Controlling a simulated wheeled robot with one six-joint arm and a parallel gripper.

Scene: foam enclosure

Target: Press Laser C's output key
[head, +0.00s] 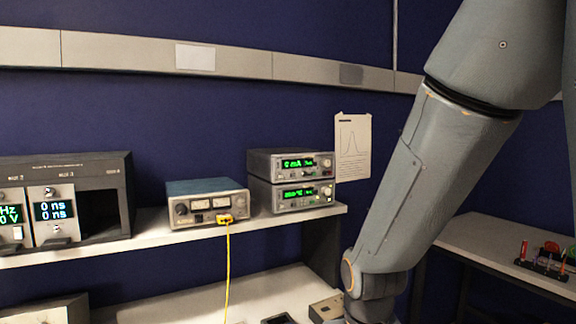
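No label reading Laser C is legible, so I cannot tell which unit it is. Two stacked grey instruments with green displays stand on the shelf right of centre. The upper instrument (289,164) shows what looks like a zero mA reading. The lower instrument (291,195) has a green display, and a small lit key near its right end. Their individual key labels are too small to read. My arm comes down from the upper right, to the right of the stack, and leaves the frame at the bottom. My gripper is out of view.
A blue-topped meter box (206,203) with a yellow cable (228,270) stands left of the stack. A dark module rack (125,180) with an empty bay is at far left. The shelf (150,236) has a lower bench (260,293) beneath. A side bench (500,245) holds small tools.

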